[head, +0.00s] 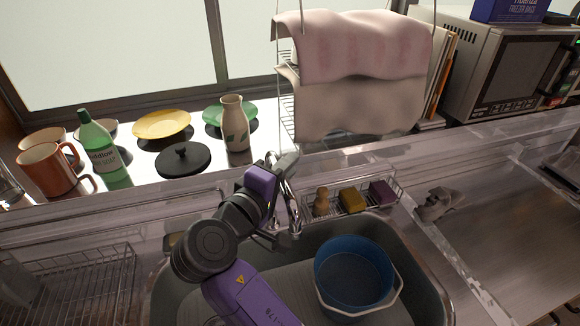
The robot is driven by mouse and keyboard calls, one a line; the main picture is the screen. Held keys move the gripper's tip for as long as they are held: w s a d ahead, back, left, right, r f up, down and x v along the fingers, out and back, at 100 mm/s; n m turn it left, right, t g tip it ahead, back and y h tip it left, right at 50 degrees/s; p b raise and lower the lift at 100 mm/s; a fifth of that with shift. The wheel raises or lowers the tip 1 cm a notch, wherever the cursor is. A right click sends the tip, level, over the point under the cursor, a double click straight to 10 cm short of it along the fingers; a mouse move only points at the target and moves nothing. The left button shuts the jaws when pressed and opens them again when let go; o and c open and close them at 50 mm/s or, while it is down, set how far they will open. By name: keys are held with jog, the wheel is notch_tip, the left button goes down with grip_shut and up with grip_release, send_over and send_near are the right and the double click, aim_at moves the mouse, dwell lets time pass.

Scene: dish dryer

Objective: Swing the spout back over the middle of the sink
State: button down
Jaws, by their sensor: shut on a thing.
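The chrome spout (294,208) stands at the back edge of the sink, left of the wire caddy. Its lower end hangs over the back part of the grey sink (432,287), near the back wall and left of the blue tub. My gripper (282,163) is at the upper part of the spout, shut on it. My purple and black wrist hides part of the tap, so the exact contact of the fingers is hard to see. My arm covers the left part of the sink.
A blue tub (352,272) in a white holder stands in the sink, right of my arm. A wire caddy (390,184) with sponges and a brush sits behind it. A black lid (183,160), a vase (235,125) and a green bottle (101,146) stand on the ledge. Towels (357,105) hang behind.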

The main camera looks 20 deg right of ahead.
jog(key=shift+f, duration=0.1)
jog(key=c, duration=1.3)
grip_release()
jog(key=shift+b+v, duration=0.55)
jog(key=shift+v, duration=3.3)
